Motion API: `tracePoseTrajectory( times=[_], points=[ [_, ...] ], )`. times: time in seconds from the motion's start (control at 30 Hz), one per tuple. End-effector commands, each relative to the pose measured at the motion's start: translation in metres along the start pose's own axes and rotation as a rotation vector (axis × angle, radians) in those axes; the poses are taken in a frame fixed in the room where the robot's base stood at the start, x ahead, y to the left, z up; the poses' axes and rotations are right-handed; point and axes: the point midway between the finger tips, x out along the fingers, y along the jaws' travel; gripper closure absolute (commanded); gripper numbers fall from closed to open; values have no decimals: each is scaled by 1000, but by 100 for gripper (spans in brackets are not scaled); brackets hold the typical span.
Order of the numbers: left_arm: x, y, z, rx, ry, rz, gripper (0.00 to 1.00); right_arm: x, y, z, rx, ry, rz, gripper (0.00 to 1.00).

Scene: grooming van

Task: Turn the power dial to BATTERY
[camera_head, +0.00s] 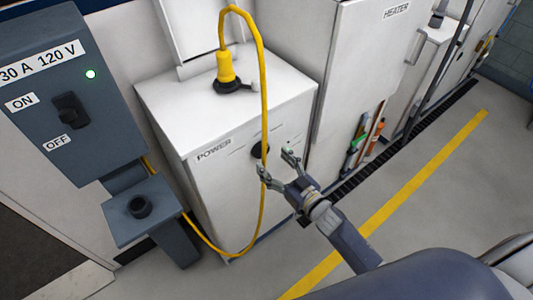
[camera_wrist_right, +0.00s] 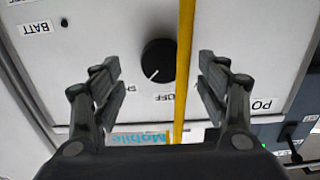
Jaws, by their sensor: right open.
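The black power dial (camera_head: 260,150) is on the front of the white cabinet labelled POWER. In the right wrist view the dial (camera_wrist_right: 158,61) is round, and its white pointer mark slants down and left, near a partly hidden label (camera_wrist_right: 164,97) ending in "FF". A BATT label (camera_wrist_right: 37,28) sits at upper left there. My right gripper (camera_head: 277,162) is open in front of the dial. In the wrist view its fingers (camera_wrist_right: 158,78) are spread either side of the dial, with no contact visible. My left gripper is not in view.
A yellow cable (camera_head: 264,100) hangs from the plug (camera_head: 226,73) on the white cabinet (camera_head: 205,185) and passes in front of the dial, between my right fingers (camera_wrist_right: 185,60). A grey ON/OFF switch box (camera_head: 65,130) stands at left. Open floor (camera_head: 420,235) lies at right.

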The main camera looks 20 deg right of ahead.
Motion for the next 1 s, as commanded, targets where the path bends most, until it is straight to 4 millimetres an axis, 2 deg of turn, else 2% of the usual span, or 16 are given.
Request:
tracePoseTrajectory(
  times=[0.1, 0.23, 0.63, 0.83, 1.0],
  points=[
    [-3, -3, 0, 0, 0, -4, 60, 21, -1, -1, 2, 1, 0, 32],
    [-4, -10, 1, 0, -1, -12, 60, 34, -1, 0, 1, 0, -1, 32],
    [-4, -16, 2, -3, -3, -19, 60, 41, -1, 1, 1, -1, -1, 32],
    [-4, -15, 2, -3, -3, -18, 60, 41, -1, 1, 1, -1, -1, 77],
    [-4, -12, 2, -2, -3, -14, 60, 41, -1, 1, 0, -1, -1, 77]
  ],
)
